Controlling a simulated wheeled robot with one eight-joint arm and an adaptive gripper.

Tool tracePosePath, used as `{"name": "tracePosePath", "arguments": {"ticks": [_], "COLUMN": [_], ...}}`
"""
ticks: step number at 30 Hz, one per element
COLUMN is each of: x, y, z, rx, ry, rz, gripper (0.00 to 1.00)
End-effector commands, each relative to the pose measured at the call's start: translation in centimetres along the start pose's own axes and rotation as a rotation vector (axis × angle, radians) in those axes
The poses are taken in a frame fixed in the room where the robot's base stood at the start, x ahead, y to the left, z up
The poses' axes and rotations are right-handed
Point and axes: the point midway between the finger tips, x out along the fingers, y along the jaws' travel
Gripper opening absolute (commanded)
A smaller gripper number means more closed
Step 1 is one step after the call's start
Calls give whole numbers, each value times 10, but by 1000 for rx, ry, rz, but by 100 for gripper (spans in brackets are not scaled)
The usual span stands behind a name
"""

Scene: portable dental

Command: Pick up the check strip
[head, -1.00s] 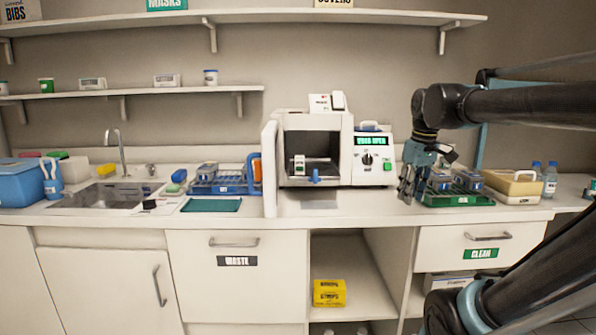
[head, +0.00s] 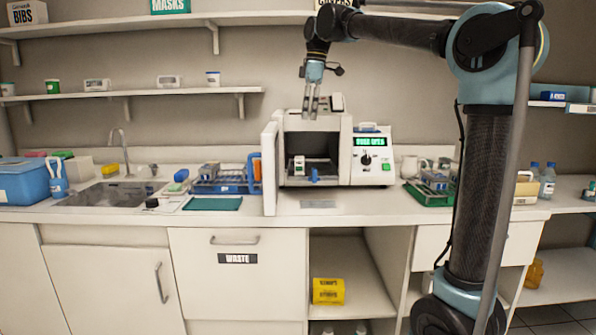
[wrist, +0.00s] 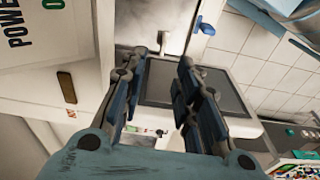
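No piece is clearly readable as the check strip in these frames. A small white block (head: 299,165) stands inside the open sterilizer chamber; I cannot tell what it is. A yellow box (head: 328,291) with small dark lettering lies in the open shelf below the counter. My gripper (head: 311,113) hangs fingers down at the upper front of the sterilizer (head: 345,150), above the chamber opening. In the wrist view my gripper (wrist: 160,85) has its fingers apart with nothing between them.
The sterilizer's open door (head: 269,169) stands out at the left of the chamber. A blue rack (head: 225,187) and a dark green mat (head: 212,204) lie left of it, a green tray (head: 428,196) right. Wall shelves (head: 130,94) run behind. The front counter is mostly clear.

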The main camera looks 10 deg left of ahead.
Motion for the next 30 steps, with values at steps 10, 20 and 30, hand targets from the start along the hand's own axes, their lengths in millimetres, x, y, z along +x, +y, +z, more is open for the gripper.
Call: {"name": "tracePosePath", "arguments": {"ticks": [10,20,30], "x": [17,74,116], "y": [3,2,2], "z": [-14,-13,-13], "rx": [-49,-47,-46], "ry": [1,1,1], "rz": [-8,-7,-7], "gripper": [29,29,29]}}
